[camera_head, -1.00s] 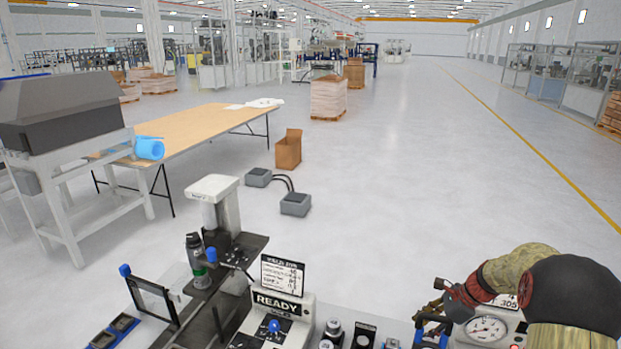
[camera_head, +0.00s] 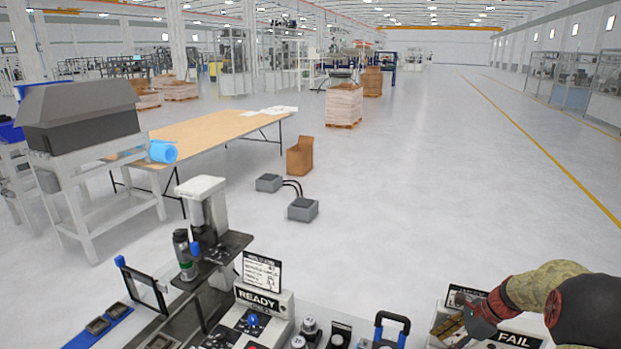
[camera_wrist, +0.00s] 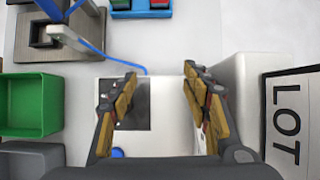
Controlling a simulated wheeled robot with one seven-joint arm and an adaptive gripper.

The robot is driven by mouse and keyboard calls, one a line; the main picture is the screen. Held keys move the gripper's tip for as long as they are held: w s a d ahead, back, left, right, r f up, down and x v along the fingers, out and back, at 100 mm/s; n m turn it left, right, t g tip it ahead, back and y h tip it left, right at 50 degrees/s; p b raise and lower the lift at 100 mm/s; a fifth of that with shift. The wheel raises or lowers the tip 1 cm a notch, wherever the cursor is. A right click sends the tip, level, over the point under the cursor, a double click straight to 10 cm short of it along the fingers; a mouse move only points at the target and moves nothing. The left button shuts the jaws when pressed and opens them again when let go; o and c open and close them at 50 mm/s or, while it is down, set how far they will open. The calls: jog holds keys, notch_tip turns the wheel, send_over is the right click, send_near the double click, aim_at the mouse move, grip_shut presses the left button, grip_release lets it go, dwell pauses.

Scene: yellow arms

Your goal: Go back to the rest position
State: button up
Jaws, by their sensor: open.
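My gripper (camera_head: 466,314) is at the lower right of the head view, at the end of my arm, low over the station marked FAIL (camera_head: 515,338). In the wrist view my gripper (camera_wrist: 160,76) has its two yellow-and-dark fingers spread apart with nothing held between them. Below and between the fingers are a white surface and a dark square plate (camera_wrist: 135,105). How far the fingertips are above these is hard to tell.
The wrist view shows a green bin (camera_wrist: 30,105) at left, a metal fixture with a blue cable (camera_wrist: 75,40), and a LOT sign (camera_wrist: 290,125) at right. The head view shows a READY station (camera_head: 258,305), a dark stand (camera_head: 215,255) and a blue handle (camera_head: 392,322). Open floor lies beyond.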

jog(key=shift+w+a, duration=0.15)
jog(key=shift+a, duration=0.1)
jog(key=shift+s+d+f+n, duration=0.2)
jog(key=shift+d+n, duration=0.05)
jog(key=shift+n, duration=0.35)
jog(key=s, duration=0.1)
jog(key=s+f+n, duration=0.1)
jog(key=s+f+n+g, duration=0.1)
jog(key=shift+s+a+h, duration=0.25)
jog(key=shift+a+h, duration=0.05)
jog(key=s+n, duration=0.1)
jog(key=s+a+r+n, duration=0.1)
jog(key=s, duration=0.1)
jog(key=s+r+n+g, duration=0.1)
jog(key=s+n, duration=0.1)
jog(key=shift+a+h, duration=0.15)
jog(key=shift+h, duration=0.25)
jog(key=s+a+r+n+t+h+b, duration=0.2)
jog(key=s+a+r+n, duration=0.5)
jog(key=s, duration=0.4)
jog(key=s+a+r+n+t+h+b, duration=0.2)
jog(key=s+a+r+n+t, duration=0.1)
jog(key=s+a+r+n, duration=0.4)
jog(key=s+a+r, duration=0.2)
jog(key=s+r, duration=0.2)
jog(key=shift+a+r+n+b, duration=0.3)
jog(key=shift+a+n+b, duration=0.05)
jog(key=shift+n, duration=0.05)
